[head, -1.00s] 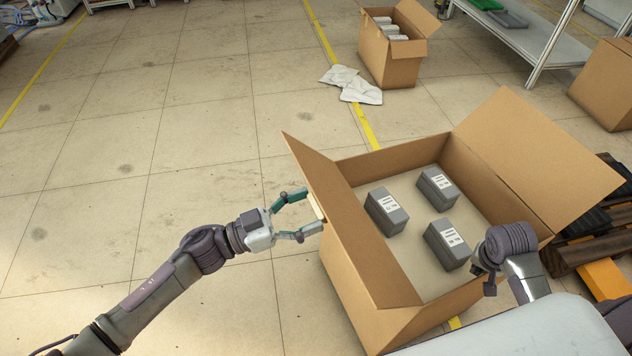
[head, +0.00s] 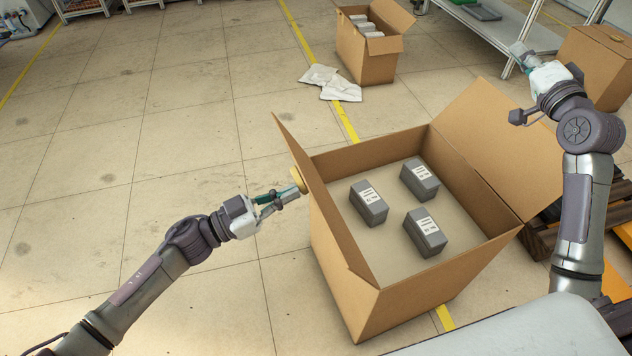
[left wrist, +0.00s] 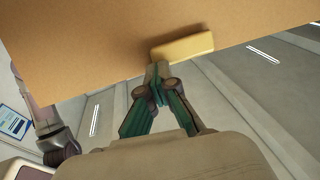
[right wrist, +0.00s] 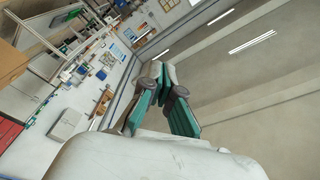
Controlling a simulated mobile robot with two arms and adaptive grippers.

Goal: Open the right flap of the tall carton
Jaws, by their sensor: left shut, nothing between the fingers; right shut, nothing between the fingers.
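The tall carton (head: 345,285) stands open on the floor with grey labelled boxes inside. Its right flap (head: 500,140) leans outward, away from the opening, its outer corner hidden behind my right arm. Its left flap (head: 325,205) stands up steeply. My left gripper (head: 298,186) is shut and empty outside the left flap, its tips at a yellowish block (left wrist: 182,48) by the cardboard; contact is unclear. My right gripper (head: 518,50) is shut and empty, raised beyond the right flap; its closed fingers also show in the right wrist view (right wrist: 163,78).
A smaller open carton (head: 365,60) and white cloths (head: 332,82) lie farther back. A shelf rack (head: 500,30), a closed carton (head: 595,65) and a dark pallet (head: 540,240) are at the right. The floor to the left is clear.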

